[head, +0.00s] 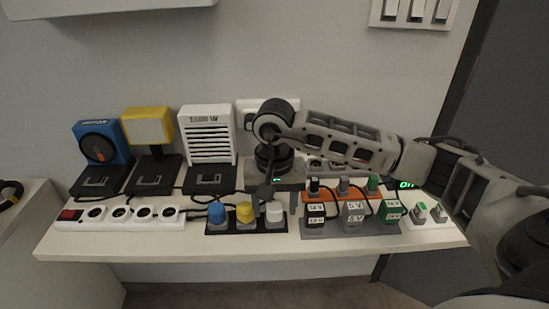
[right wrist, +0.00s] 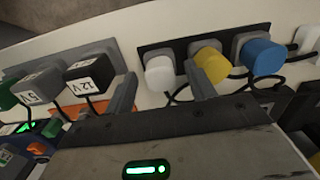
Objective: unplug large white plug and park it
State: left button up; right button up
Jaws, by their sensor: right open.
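The white plug (head: 274,211) stands at the right end of a black rack (head: 246,228), beside a yellow plug (head: 245,212) and a blue plug (head: 216,212). It also shows in the right wrist view (right wrist: 160,73). My right gripper (head: 265,190) is over the rack's right end, close to the white plug. In the right wrist view its two grey fingers are apart and empty, with the white plug beyond the gap between them. I cannot tell whether a finger touches it. The white power strip (head: 118,225) at the left has several bare sockets. My left gripper is not in view.
A rack of black, grey and green adapters (head: 352,228) stands close on the right. Behind are a blue fan (head: 100,143), a yellow lamp (head: 149,128) and a white heater (head: 208,135). Dark cords lie along the shelf (head: 190,251). Two small switches (head: 428,213) are at the right end.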

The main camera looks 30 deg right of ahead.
aim_at(275, 206)
notch_tip(275, 206, up, 16)
jog(key=shift+p, duration=0.35)
jog(key=shift+f, duration=0.1)
